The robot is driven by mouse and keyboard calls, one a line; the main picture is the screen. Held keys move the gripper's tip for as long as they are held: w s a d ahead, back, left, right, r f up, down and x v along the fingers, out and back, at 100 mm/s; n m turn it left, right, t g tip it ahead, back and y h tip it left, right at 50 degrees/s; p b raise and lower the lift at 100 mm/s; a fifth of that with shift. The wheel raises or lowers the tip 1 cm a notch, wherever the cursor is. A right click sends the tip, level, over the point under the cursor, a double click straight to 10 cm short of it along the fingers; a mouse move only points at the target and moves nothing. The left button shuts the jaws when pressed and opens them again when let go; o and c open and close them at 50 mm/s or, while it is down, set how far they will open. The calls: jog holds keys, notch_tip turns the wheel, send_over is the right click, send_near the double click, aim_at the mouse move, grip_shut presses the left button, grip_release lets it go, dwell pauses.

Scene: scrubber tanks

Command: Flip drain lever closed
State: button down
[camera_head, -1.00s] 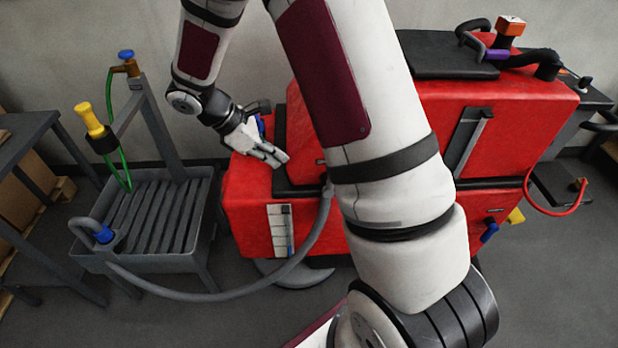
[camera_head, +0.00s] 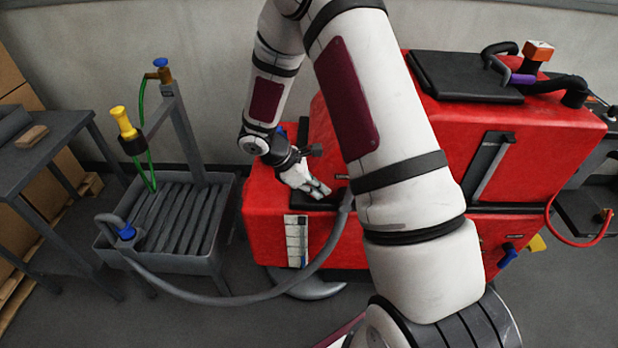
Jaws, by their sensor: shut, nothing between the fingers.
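The red scrubber machine (camera_head: 262,222) stands across the middle and right. A blue lever (camera_head: 508,255) sits low on its right front, beside a yellow lever (camera_head: 535,243). Which is the drain lever I cannot tell for sure, nor how far it is turned. Another blue fitting (camera_head: 127,232) is on the end of the grey hose in the floor sink. My gripper (camera_head: 322,190) is shut and empty at the machine's left top, close to the hose's upper end. It is far left of the blue and yellow levers. My arm hides the machine's middle.
The grey hose (camera_head: 240,299) loops from the machine to the slatted sink (camera_head: 210,262). A dark table (camera_head: 60,160) stands at the far left. A red hose (camera_head: 578,238) hangs at the right. Some floor is open in front of the sink.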

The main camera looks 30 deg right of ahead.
aim_at(344, 197)
jog(key=shift+s+d+f+p, duration=0.15)
jog(key=shift+s+d, duration=0.1)
jog(key=shift+d, duration=0.35)
jog(key=shift+s+d+f+p, duration=0.15)
jog(key=shift+s+d, duration=0.1)
jog(key=shift+d, duration=0.35)
jog(key=shift+s+d+p, duration=0.15)
jog(key=shift+s+d, duration=0.1)
jog(key=shift+d, duration=0.35)
jog(key=shift+d+r, duration=0.1)
